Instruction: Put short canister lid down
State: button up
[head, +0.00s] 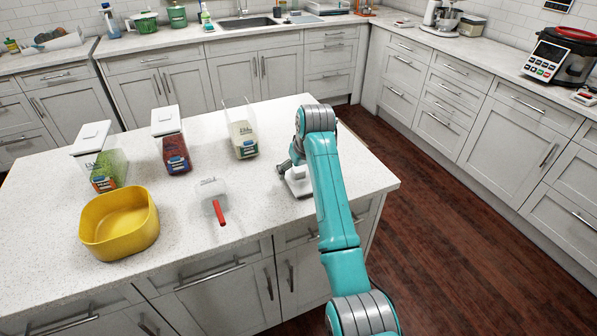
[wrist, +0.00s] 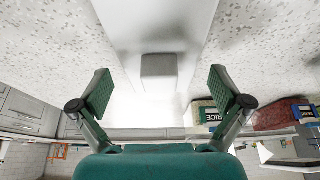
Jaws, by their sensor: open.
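The white lid (head: 299,187) lies at the right part of the island counter, below my gripper (head: 288,166), and appears to rest on the surface. In the wrist view the lid's raised grip (wrist: 159,72) shows beyond and between the fingertips. My gripper (wrist: 160,88) is open there, with a clear gap on both sides of the grip. My arm hides part of the lid in the head view. An open clear canister (head: 242,138) with pale contents stands to the left of my gripper, without a lid.
Two lidded canisters, one with red contents (head: 172,146) and one with green (head: 102,165), stand further left. A yellow bowl (head: 120,224) and a scoop with a red handle (head: 217,208) are on the island counter (head: 270,233). The counter's right edge is close to the lid.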

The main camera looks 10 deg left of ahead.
jog(key=v, duration=1.1)
jog(key=shift+s+d, duration=0.1)
jog(key=shift+s, duration=0.1)
